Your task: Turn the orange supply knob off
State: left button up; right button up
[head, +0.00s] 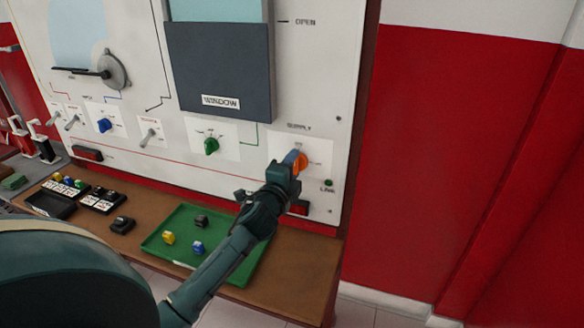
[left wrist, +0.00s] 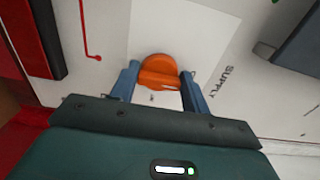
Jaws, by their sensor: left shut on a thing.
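The orange supply knob (head: 303,161) is on the lower right of the white panel, under the SUPPLY label. In the left wrist view the orange knob (left wrist: 160,72) sits between the two blue-grey fingers of my left gripper (left wrist: 160,80). My left gripper (head: 295,160) reaches up to the panel and is shut on the knob, with one finger on each side. In the head view the fingers hide part of the knob, so its exact pointing is hard to read. My right gripper is in neither view.
A green knob (head: 211,146), a blue knob (head: 104,125) and a grey lever (head: 110,72) are on the panel to the left. A green tray (head: 170,221) with small blocks lies on the brown shelf (head: 300,272) below my arm. A red wall stands at right.

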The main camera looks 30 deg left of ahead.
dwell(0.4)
pick_arm(q)
jog(key=o, duration=1)
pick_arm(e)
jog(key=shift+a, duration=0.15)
pick_arm(q)
jog(key=b+v, duration=0.1)
jog(key=v, duration=1.2)
jog(key=shift+s+d, duration=0.1)
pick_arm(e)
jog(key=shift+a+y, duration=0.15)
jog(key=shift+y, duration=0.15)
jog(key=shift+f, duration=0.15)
